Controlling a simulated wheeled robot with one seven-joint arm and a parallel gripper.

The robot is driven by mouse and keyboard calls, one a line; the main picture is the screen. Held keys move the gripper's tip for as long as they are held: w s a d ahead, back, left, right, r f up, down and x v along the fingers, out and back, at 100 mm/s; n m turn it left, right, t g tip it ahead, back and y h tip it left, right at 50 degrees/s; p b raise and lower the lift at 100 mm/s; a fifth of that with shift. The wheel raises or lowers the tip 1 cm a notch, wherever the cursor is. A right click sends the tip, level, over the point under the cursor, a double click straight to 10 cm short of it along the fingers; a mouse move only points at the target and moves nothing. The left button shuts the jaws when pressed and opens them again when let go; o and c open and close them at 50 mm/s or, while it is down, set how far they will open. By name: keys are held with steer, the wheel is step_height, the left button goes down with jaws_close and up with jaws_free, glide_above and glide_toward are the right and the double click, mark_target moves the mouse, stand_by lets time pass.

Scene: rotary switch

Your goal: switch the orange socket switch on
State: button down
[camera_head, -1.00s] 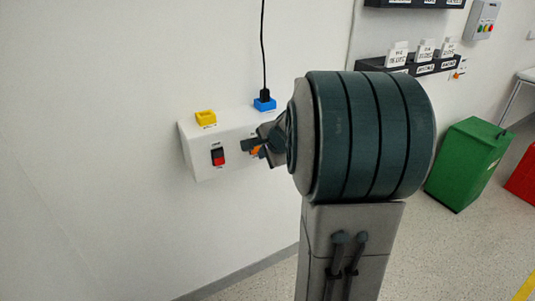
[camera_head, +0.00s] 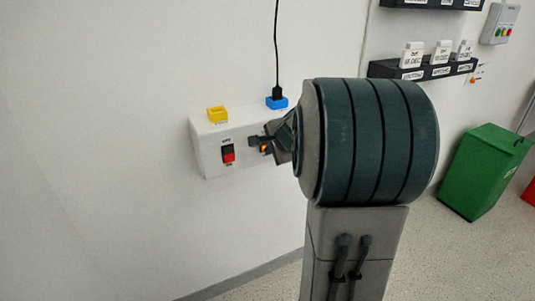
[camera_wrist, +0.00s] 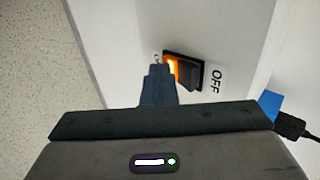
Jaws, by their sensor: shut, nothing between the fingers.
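The orange switch (camera_wrist: 172,68) is set in a dark frame on the white socket box (camera_head: 209,153). In the wrist view its left part glows bright orange, and its right part is dark and seems to stand out. An OFF label (camera_wrist: 216,81) is beside its right end. My gripper (camera_wrist: 160,72) is shut and empty, with its tips at the left end of the switch, partly covering that end; contact looks likely but is not certain. In the head view my gripper (camera_head: 254,141) hides most of the switch, with only a small orange patch (camera_head: 265,148) showing.
A red and black switch (camera_head: 228,154) is to the left on the same box. A yellow socket (camera_head: 217,114) and a blue socket (camera_head: 277,103) with a black plug and cable are on top. A green bin (camera_head: 482,172) stands on the floor at right.

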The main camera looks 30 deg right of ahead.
steer(key=shift+d+r, duration=0.1)
steer(key=shift+d, duration=0.1)
steer(key=shift+r+p, duration=0.65)
steer(key=shift+r, duration=0.1)
steer(key=shift+s+a, duration=0.1)
steer(key=s+f+p+v, duration=0.1)
steer(key=v, duration=1.2)
steer(key=shift+s, duration=0.2)
steer(key=shift+f, duration=0.15)
